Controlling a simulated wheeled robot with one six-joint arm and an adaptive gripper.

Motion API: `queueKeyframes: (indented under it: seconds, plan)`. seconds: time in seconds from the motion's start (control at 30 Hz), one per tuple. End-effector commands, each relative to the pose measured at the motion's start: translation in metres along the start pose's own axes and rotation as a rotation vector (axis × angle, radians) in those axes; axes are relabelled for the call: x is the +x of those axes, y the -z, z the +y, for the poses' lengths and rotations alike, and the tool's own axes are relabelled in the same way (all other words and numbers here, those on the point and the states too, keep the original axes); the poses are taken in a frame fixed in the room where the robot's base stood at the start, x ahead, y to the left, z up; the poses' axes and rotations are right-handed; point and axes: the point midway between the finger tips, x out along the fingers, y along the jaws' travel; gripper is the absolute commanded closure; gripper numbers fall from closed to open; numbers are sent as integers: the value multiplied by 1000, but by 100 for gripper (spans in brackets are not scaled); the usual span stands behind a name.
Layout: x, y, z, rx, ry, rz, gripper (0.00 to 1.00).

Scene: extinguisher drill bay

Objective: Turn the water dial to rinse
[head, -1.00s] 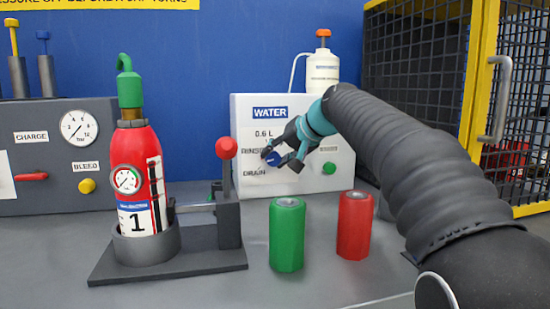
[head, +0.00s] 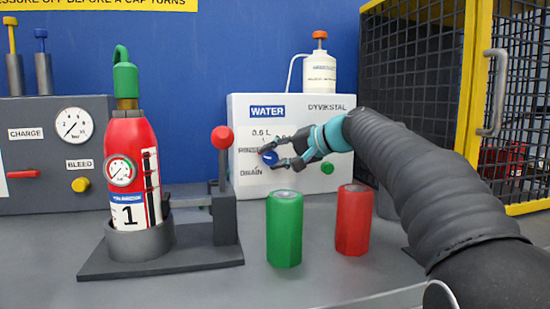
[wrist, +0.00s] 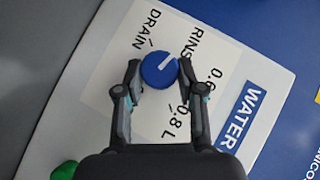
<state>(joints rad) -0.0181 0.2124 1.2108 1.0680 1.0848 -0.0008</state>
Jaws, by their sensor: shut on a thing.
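The blue water dial (head: 270,158) sits on the front of the white WATER box (head: 240,185). In the wrist view the dial (wrist: 159,70) has a white pointer line that points up and right, toward the RINSE label (wrist: 189,45). The DRAIN label (wrist: 147,30) is to the left of it, and the 0.6 L and 0.8 L labels are to the right and below. My gripper (head: 278,153) is at the box front. In the wrist view my gripper (wrist: 160,76) has one finger on each side of the dial, shut on it.
A green button (head: 328,168) is on the box to the right of the dial. A green cylinder (head: 284,235) and a red cylinder (head: 353,222) stand on the bench in front. A red extinguisher (head: 132,165) in a clamp stand with a red-knobbed lever (head: 222,138) is to the left.

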Motion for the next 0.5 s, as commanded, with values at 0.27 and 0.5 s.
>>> queueKeyframes:
  seconds: [0.27,0.5]
  plan:
    - [1,0,0,1,-1,-2,57]
    - [0,0,0,0,-1,-1,37]
